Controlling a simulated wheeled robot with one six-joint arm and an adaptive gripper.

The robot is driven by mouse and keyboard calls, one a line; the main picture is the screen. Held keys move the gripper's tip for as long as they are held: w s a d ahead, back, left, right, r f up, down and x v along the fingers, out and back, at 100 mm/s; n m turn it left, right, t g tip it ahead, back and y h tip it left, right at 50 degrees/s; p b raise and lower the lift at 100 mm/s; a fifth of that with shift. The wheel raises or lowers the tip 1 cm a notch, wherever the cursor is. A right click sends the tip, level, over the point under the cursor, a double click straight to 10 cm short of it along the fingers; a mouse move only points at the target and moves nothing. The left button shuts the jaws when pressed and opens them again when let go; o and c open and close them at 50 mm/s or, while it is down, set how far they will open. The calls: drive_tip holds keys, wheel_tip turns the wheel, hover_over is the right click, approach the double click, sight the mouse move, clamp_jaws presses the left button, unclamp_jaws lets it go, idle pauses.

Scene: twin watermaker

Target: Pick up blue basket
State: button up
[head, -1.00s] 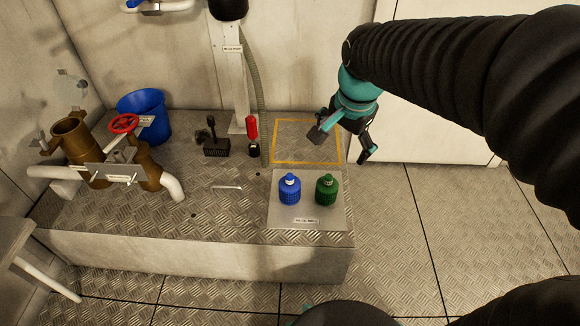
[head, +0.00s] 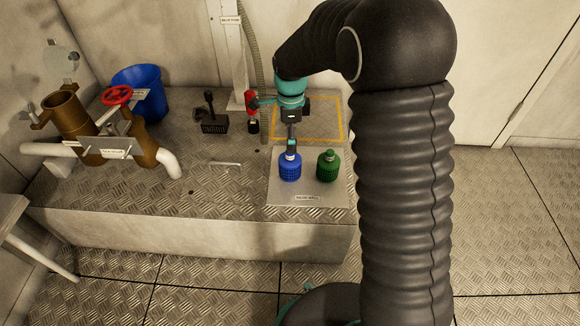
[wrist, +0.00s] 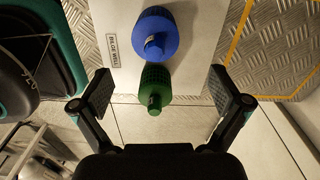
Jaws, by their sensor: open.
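The blue basket (head: 290,168) is small and round, with a pale top. It stands upright on a light plate (head: 309,198) on the metal platform, left of a similar green basket (head: 328,166). My gripper (head: 291,143) hangs over the plate, and its lower end overlaps the top of the blue basket in the head view. In the wrist view my gripper (wrist: 159,92) is open and empty, its fingers wide apart. There the blue basket (wrist: 155,36) lies beyond the fingertips near the top, and the green basket (wrist: 155,88) shows between the fingers. Contact cannot be told.
A red-handled item (head: 251,110) and a black lever block (head: 211,118) stand left of the gripper. Brown valves with a red wheel (head: 117,95) and a blue bucket (head: 139,90) are at the left. A yellow-outlined area (head: 325,138) behind the plate looks clear.

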sight(290, 162)
wheel_tip(290, 162, down, 5)
drive_tip(key=shift+s+a+f+b, duration=0.1)
drive_tip(key=shift+f+b, duration=0.15)
drive_tip(key=shift+f, duration=0.6)
drive_tip(key=shift+s+d+f+b, duration=0.1)
drive_tip(key=shift+f+b, duration=0.1)
drive_tip(key=shift+f, duration=0.7)
drive_tip(key=shift+s+a+f+b, duration=0.1)
drive_tip(key=shift+f+b, duration=0.15)
drive_tip(key=shift+f, duration=0.6)
drive_tip(key=c, duration=1.3)
